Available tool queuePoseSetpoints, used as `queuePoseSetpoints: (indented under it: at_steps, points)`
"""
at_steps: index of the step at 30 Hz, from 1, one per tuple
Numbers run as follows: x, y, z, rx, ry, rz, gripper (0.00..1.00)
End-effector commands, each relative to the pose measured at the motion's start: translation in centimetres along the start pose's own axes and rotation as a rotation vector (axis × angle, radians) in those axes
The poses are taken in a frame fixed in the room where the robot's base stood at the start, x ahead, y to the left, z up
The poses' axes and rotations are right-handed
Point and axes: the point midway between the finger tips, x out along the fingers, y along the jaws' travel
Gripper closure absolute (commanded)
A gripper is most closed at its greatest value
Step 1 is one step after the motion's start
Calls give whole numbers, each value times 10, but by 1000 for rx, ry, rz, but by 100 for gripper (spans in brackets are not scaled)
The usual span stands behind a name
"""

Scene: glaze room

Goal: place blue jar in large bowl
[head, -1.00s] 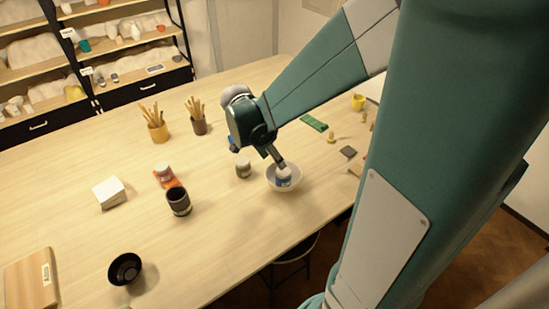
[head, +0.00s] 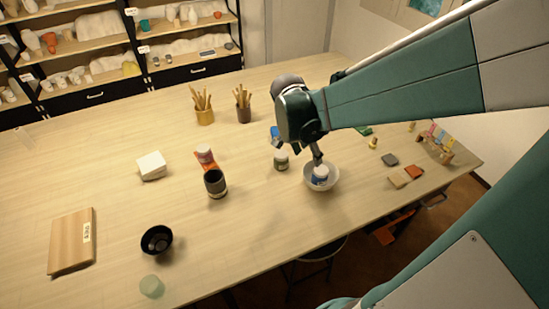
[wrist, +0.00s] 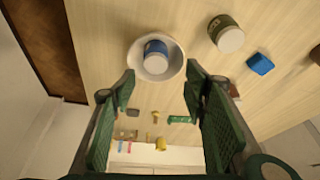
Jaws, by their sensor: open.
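The blue jar (head: 320,174), with a white lid and a blue band, sits inside the white bowl (head: 333,184). In the wrist view the blue jar (wrist: 156,49) shows lid toward me, within the rim of the white bowl (wrist: 157,75). It looks slightly tilted there. My gripper (wrist: 160,86) is open, with its two fingers apart and nothing between them. In the head view my gripper (head: 310,153) hangs just above the bowl, with one fingertip close to the jar's lid. Whether that fingertip touches the lid I cannot tell.
A green-banded jar (head: 281,161) stands just left of the bowl, with a blue block (head: 275,132) behind it. A dark cup (head: 215,184), a black bowl (head: 157,240) and a wooden board (head: 72,241) are further left. The table's front edge lies close below the white bowl.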

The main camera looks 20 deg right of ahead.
Motion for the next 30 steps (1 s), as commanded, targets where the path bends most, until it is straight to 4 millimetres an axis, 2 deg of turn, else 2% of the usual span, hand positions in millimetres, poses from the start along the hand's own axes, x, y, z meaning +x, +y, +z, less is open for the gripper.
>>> queuePoseSetpoints:
  at_steps: [12, 30]
  points:
    - [-56, 11, 34, -341, -17, -168, 55]
    - [-121, 35, 85, -802, 50, -412, 55]
